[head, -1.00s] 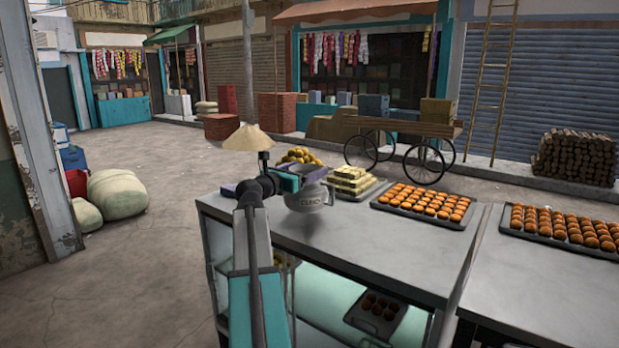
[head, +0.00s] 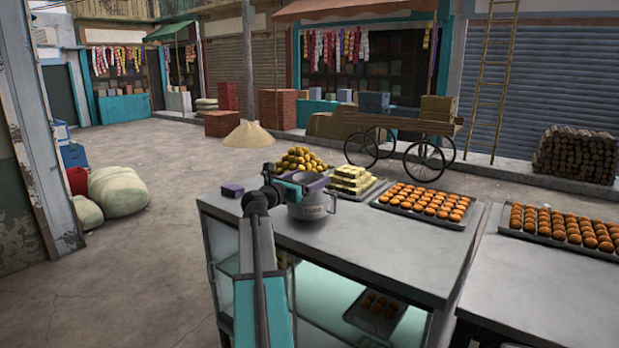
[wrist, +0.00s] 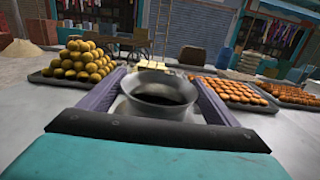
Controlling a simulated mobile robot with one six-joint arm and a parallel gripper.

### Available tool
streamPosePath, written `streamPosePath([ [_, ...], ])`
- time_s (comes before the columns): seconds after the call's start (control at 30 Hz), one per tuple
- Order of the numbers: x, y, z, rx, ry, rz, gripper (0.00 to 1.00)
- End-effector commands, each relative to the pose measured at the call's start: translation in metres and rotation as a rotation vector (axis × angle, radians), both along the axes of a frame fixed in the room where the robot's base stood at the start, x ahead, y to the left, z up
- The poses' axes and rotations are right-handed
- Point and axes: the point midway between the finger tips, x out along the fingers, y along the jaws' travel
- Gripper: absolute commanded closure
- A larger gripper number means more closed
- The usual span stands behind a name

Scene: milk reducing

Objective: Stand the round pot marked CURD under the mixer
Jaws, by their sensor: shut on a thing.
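The round grey metal pot (head: 303,212), with a small dark label on its side, is in my gripper at the back left part of the counter. The label is too small to read clearly now. In the wrist view the pot (wrist: 160,97) shows its wide rim and dark inside. My gripper (head: 307,182) is shut on it, with one purple finger on each side. The pot is upright and low at the counter top; I cannot tell whether it touches. No mixer can be made out in either view.
Behind the pot are a pile of round yellow sweets (head: 298,160) and a tray of pale stacked blocks (head: 351,181). A tray of orange sweets (head: 423,203) lies to the right. A small purple box (head: 232,190) sits at the left edge. The counter front (head: 390,255) is clear.

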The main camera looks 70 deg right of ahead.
Motion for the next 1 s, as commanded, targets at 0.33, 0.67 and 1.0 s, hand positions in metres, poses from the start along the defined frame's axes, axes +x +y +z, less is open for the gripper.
streamPosePath([
  [0.33, -0.0001, 0.0000, -0.0001, -0.004, 0.002, 0.000, 0.79],
  [0.67, -0.0002, 0.0000, -0.0044, 0.000, 0.000, -0.001, 0.00],
  [1.0, 0.0000, 0.0009, -0.0015, 0.000, 0.000, 0.000, 0.00],
])
